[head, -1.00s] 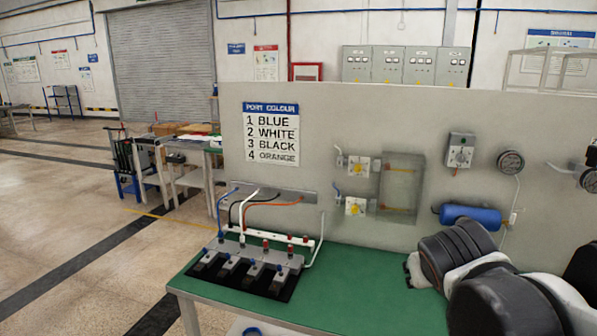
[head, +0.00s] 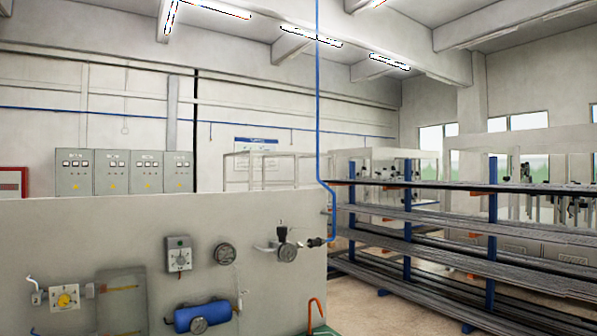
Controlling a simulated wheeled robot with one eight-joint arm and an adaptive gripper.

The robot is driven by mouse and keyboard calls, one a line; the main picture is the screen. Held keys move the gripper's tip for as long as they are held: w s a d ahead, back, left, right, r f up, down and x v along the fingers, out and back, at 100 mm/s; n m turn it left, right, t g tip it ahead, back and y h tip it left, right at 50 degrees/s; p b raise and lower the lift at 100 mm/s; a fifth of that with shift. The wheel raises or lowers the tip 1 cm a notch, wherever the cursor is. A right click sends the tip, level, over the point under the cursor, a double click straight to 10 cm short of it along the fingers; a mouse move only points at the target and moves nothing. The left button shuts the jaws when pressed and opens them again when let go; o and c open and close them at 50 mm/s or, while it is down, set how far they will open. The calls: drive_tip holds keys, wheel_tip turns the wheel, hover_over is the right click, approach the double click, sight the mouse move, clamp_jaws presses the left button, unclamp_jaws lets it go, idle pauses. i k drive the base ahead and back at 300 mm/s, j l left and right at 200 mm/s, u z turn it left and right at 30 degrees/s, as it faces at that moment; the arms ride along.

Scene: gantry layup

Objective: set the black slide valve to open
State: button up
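A small black fitting (head: 316,242) sits where the blue air pipe (head: 331,215) meets the right end of the grey panel, in the head view. It may be the black slide valve, but it is too small to tell, and I cannot read its position. Left of it is a regulator with a round gauge (head: 286,252) and a dark knob on top. My gripper is not in view.
The grey panel (head: 60,235) also carries a yellow-knobbed valve (head: 65,298), a dial box (head: 179,254), a round gauge (head: 224,254) and a blue cylinder (head: 200,316). A rack of long bars (head: 440,235) stands at right.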

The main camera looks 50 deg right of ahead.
sight(316, 241)
drive_tip(key=z, duration=1.65)
